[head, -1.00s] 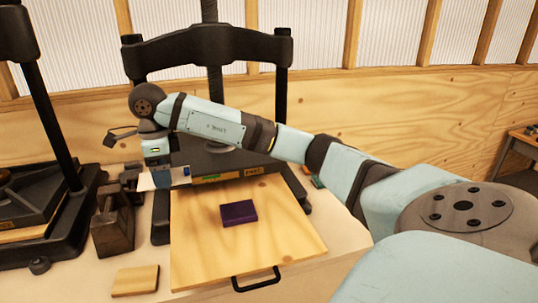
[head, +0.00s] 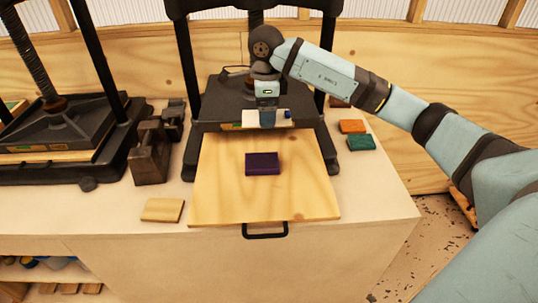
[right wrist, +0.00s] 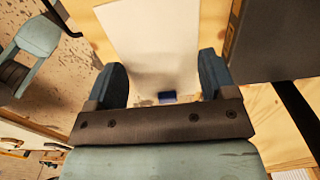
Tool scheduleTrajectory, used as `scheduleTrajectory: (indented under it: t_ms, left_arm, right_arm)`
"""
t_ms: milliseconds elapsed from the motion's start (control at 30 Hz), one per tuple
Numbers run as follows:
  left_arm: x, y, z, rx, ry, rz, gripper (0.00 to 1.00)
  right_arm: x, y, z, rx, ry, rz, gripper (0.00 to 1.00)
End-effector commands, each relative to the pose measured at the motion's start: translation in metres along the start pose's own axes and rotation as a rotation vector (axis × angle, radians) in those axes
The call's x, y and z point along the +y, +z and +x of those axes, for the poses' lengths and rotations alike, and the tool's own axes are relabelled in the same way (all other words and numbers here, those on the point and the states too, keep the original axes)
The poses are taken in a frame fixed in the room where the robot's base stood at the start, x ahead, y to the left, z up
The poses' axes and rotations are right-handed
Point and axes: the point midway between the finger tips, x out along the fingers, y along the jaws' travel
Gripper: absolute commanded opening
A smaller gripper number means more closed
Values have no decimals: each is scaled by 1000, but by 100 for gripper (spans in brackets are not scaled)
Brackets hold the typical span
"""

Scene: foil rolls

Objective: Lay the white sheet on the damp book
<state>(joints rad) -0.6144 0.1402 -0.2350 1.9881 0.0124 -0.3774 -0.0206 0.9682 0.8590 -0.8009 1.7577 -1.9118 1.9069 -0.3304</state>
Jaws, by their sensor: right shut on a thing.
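The white sheet (head: 250,118) is held by my right gripper (head: 268,119) in front of the press plate, above the back of the wooden board. In the right wrist view the sheet (right wrist: 150,40) stretches away from between the two fingers of the gripper (right wrist: 162,82). A small blue piece (right wrist: 167,97) shows at its near edge. A dark purple book (head: 262,164), the likely damp one, lies flat near the middle of the board (head: 220,200). The sheet is apart from this book, behind it in the picture. My left gripper is not in view.
A black press (head: 190,75) stands behind the board, whose black handle (head: 265,236) faces front. An orange block (head: 352,126) and a green one (head: 361,142) lie to the right. A tan block (head: 162,210) and dark weights (head: 149,155) are on the left. The front right table is clear.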

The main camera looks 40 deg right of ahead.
Motion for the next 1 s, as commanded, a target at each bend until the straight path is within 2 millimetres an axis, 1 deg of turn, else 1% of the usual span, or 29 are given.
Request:
scheduleTrajectory:
  t_ms: [33, 200, 300, 400, 667, 800, 900, 1000]
  left_arm:
    - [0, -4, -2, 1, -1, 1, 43]
    - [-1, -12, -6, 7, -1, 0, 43]
    - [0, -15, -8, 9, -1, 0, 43]
    - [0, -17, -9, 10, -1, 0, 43]
    - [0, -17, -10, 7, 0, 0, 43]
    - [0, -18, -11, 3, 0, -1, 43]
    - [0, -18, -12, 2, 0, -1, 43]
    - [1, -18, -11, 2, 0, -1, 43]
  right_arm:
    - [1, -1, 14, 4, 5, 1, 55]
    - [1, -1, 59, 3, 5, 1, 55]
    - [1, 0, 82, 2, 3, 2, 55]
    - [1, 0, 97, 1, 1, 1, 55]
    - [0, 0, 118, 1, 1, 1, 55]
    - [1, 0, 139, 2, 2, 2, 55]
    - [0, 0, 149, 0, 1, 0, 55]
    - [0, 0, 150, -1, -1, 0, 55]
